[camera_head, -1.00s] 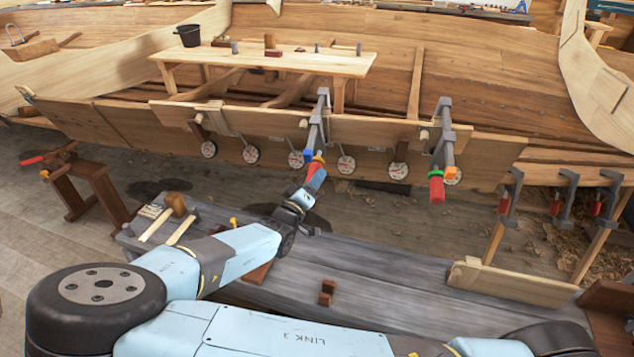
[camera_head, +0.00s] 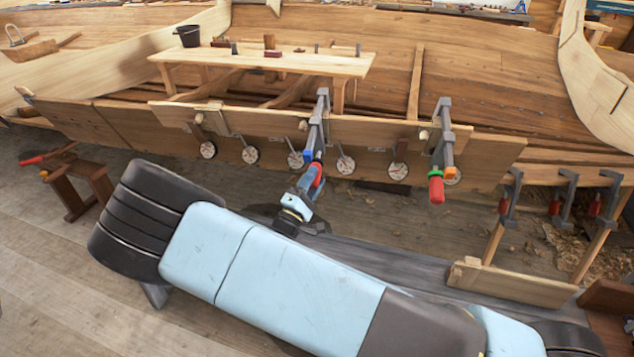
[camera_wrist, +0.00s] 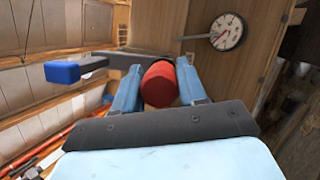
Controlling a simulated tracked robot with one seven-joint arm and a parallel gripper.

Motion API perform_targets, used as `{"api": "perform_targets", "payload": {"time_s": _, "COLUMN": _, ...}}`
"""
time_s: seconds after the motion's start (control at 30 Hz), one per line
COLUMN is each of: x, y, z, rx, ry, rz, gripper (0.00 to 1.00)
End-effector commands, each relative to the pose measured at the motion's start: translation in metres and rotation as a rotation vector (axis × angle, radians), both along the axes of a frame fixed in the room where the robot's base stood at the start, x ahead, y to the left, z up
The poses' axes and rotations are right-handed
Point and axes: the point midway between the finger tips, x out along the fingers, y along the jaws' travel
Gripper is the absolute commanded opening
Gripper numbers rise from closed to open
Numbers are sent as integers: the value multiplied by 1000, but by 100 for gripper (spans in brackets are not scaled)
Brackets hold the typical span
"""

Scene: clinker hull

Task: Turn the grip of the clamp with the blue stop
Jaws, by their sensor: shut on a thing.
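The clamp with the blue stop (camera_head: 308,156) grips the planks of the hull near the middle of the head view. Its red grip (camera_head: 316,174) hangs at its lower end. My gripper (camera_head: 308,180) is shut on this grip, reaching up from below. In the wrist view the red grip (camera_wrist: 160,84) sits between the two light-blue fingers of my gripper (camera_wrist: 159,90). The blue stop (camera_wrist: 62,72) shows at the left, at the end of a dark bar. Most of the grip's length is hidden in the wrist view.
A second clamp with a red grip (camera_head: 436,188) and an orange stop (camera_head: 449,172) hangs to the right. Several round dials (camera_head: 345,164) line the plank's lower edge. Smaller clamps (camera_head: 510,196) are at far right.

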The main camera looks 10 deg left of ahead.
Motion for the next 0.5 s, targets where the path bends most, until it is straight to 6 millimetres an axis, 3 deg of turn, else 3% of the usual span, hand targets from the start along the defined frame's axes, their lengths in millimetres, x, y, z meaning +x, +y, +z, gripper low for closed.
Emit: {"api": "perform_targets", "payload": {"time_s": 0.5, "x": 0, "y": 0, "z": -1, "rx": -396, "ry": -11, "rz": -141, "gripper": 11}}
